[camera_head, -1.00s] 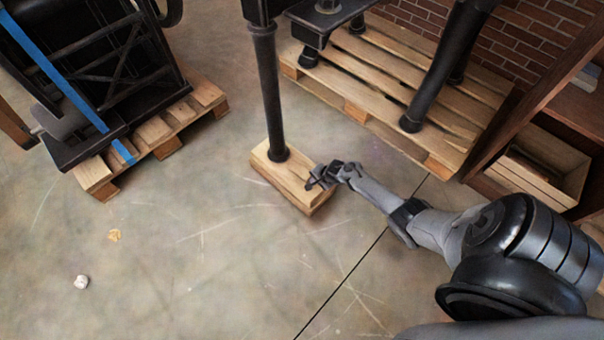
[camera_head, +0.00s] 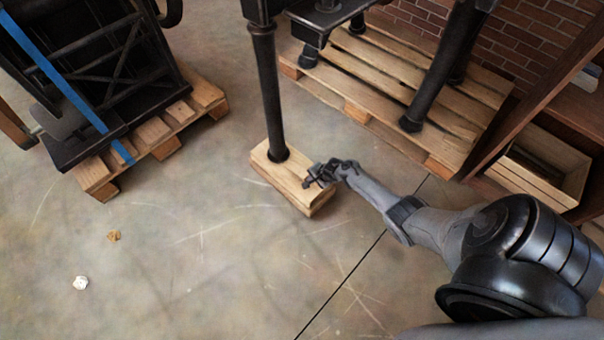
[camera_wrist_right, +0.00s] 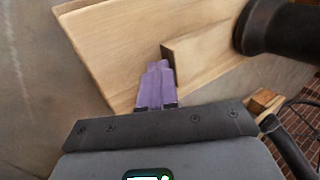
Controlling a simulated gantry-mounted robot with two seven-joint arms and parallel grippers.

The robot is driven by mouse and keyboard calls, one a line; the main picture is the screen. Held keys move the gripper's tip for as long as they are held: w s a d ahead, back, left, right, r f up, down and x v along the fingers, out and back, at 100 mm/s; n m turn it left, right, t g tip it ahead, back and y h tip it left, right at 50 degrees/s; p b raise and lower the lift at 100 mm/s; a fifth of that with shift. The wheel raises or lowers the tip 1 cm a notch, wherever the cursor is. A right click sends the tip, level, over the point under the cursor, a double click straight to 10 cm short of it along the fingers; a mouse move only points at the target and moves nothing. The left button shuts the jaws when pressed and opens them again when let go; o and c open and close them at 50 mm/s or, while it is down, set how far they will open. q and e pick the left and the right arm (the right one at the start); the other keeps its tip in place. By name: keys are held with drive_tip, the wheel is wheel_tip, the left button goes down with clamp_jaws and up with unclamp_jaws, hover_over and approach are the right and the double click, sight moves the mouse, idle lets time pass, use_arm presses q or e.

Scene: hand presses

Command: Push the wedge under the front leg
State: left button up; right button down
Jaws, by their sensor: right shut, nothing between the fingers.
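The front leg (camera_head: 268,95) is a dark metal post whose round foot stands on a thick wooden block (camera_head: 303,197) on the floor. In the right wrist view, the foot (camera_wrist_right: 275,30) is at the upper right, above the block (camera_wrist_right: 110,45). The wooden wedge (camera_wrist_right: 205,50) lies on the block, between my fingers and the foot. Its thin end is hard to make out, and so is whether it touches the foot. My right gripper (camera_head: 308,182) is shut and empty, low over the block; its purple fingertips (camera_wrist_right: 158,66) are at the wedge's thick end. My left gripper is not in view.
A pallet (camera_head: 370,125) with other dark legs stands behind. Another pallet (camera_head: 97,172) with a blue-strapped machine is at left. A wooden crate (camera_head: 545,165) is at right. Small scraps lie on the otherwise open floor at lower left.

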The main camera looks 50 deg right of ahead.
sight(306, 174)
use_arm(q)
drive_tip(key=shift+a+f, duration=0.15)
use_arm(e)
drive_tip(key=shift+w+d, duration=0.1)
drive_tip(key=shift+w, duration=0.6)
drive_tip(key=shift+w, duration=0.2)
drive_tip(key=shift+w, duration=0.25)
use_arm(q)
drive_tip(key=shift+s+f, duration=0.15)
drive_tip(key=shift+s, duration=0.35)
use_arm(e)
drive_tip(key=shift+w+d+f, duration=0.1)
drive_tip(key=shift+w, duration=0.25)
